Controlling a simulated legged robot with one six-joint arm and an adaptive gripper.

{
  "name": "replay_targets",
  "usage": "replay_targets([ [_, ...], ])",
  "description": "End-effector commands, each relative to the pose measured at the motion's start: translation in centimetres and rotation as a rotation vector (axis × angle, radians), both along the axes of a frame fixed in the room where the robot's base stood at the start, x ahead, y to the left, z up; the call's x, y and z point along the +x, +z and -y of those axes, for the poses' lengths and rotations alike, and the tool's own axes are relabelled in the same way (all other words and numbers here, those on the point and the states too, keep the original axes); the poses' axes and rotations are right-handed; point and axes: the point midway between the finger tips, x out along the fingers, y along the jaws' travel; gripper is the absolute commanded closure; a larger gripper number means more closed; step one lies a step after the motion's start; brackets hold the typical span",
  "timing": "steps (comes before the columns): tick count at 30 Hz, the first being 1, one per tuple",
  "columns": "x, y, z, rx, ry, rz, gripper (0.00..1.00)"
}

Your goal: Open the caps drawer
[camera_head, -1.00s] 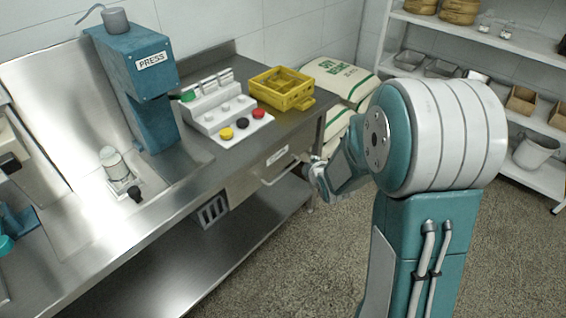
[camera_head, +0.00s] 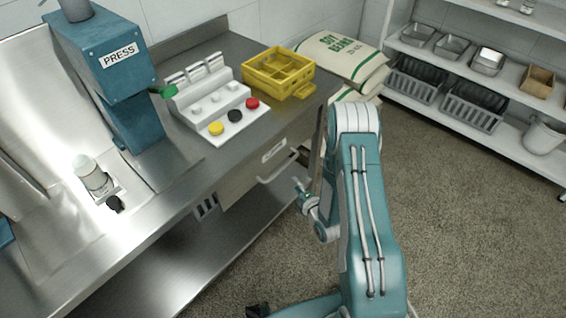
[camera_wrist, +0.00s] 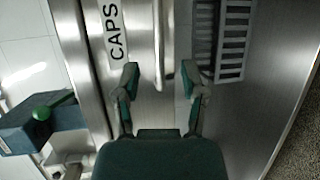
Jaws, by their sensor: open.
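The caps drawer (camera_head: 240,182) is a steel front under the right part of the workbench, and it looks shut. Its bar handle (camera_head: 279,172) sits below a white label, which reads CAPS (camera_wrist: 113,36) in the wrist view. My gripper (camera_head: 302,188) is just in front of the handle, at its right in the head view. In the wrist view my gripper (camera_wrist: 162,82) is open, and the handle (camera_wrist: 160,58) runs between its two fingers. I cannot tell whether a finger touches it.
The floor at right is clear.

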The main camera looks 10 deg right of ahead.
Motion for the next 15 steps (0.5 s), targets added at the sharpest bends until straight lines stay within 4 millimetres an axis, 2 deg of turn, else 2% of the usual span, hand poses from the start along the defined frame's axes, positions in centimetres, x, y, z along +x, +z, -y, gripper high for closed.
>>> replay_targets([
  [5,2.1,-0.3,-0.6,-0.001,0.003,0.003,0.46],
  [15,8.0,-1.5,-1.9,0.002,0.001,0.003,0.46],
])
